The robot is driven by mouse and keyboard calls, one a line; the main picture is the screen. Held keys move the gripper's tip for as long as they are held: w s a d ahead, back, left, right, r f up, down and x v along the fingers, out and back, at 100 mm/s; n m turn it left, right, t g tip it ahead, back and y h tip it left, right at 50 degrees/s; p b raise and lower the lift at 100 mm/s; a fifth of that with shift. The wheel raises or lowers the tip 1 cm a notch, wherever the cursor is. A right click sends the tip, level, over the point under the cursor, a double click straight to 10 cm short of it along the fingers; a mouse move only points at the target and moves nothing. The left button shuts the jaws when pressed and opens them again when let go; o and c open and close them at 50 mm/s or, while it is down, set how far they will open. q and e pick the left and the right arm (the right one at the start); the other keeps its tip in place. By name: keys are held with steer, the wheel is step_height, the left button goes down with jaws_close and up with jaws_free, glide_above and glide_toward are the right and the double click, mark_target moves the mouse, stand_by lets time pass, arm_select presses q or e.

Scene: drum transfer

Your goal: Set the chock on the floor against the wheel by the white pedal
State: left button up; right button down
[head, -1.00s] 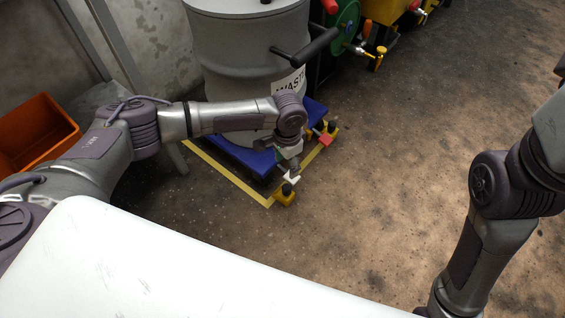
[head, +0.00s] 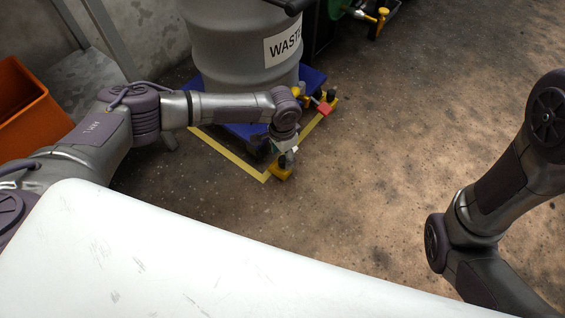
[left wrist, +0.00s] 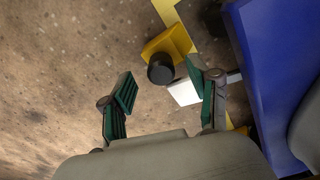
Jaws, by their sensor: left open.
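The yellow chock (head: 282,172) with a black knob stands on the floor by the near corner of the blue dolly (head: 232,131). It also shows in the left wrist view (left wrist: 172,45), beside the yellow tape. The white pedal (head: 291,152) sticks out from the dolly close to the chock and shows in the left wrist view (left wrist: 184,92). The wheel there is mostly hidden; I cannot tell whether the chock touches it. My left gripper (left wrist: 160,88) is open and empty, its fingers spread before the chock's black knob. My right gripper is out of view.
A grey drum (head: 236,45) labelled WASTE stands on the dolly. A red pedal (head: 323,108) with yellow and black pieces around it is at the dolly's right corner. Yellow tape (head: 232,158) edges the area. An orange bin (head: 28,105) stands left. Floor at right is clear.

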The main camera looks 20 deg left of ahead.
arm_select(q)
steer(key=shift+f+b, duration=0.35)
steer(key=shift+f, duration=0.5)
jaws_close()
